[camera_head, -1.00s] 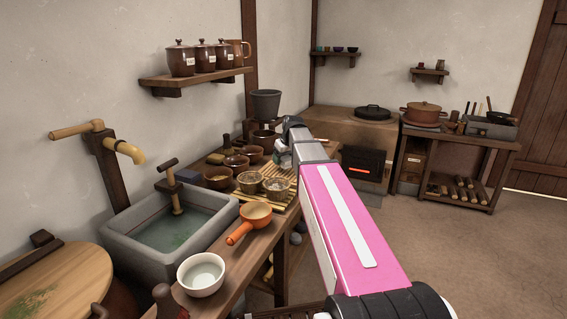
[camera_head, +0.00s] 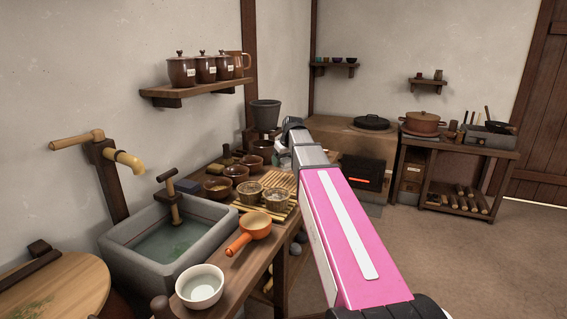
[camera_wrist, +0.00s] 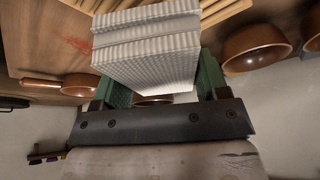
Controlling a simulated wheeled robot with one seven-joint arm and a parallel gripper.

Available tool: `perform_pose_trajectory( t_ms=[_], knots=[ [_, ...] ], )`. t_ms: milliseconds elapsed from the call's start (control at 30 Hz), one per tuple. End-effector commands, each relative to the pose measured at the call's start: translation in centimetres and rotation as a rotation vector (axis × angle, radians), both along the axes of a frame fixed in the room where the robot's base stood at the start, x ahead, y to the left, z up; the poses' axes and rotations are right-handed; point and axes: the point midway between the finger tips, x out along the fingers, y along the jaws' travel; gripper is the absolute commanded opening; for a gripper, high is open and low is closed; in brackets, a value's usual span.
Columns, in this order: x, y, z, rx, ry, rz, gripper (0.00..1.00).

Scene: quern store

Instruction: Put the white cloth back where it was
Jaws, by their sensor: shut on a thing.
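The white cloth (camera_wrist: 150,48) is a folded, ribbed stack in the wrist view. It sits between the green fingers of my gripper (camera_wrist: 160,82), which is shut on it. The wooden surface of the counter (camera_wrist: 35,35) shows beyond the cloth. I cannot tell whether the cloth touches it. In the head view my pink arm reaches over the right side of the counter (camera_head: 262,262).
Brown bowls (camera_head: 218,187), woven baskets (camera_head: 250,192) on a slatted mat, an orange pan (camera_head: 256,226) and a white bowl (camera_head: 200,287) crowd the counter. A stone sink (camera_head: 135,270) stands left. The floor (camera_head: 450,260) at right is clear.

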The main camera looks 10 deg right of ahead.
Motion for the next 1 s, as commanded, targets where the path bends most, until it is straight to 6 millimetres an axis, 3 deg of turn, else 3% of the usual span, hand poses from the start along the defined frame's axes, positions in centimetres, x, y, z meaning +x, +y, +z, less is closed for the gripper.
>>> perform_pose_trajectory(
  t_ms=[233,367,567,1000],
  knots=[
    [0.1,0.3,0.0,-0.001,0.0,0.004,0.45],
    [0.7,1.9,0.1,0.0,0.0,0.027,0.45],
    [2.1,7.5,0.4,0.0,0.0,0.103,0.45],
    [3.8,22.1,1.0,0.0,-0.001,0.292,0.45]
  ],
)
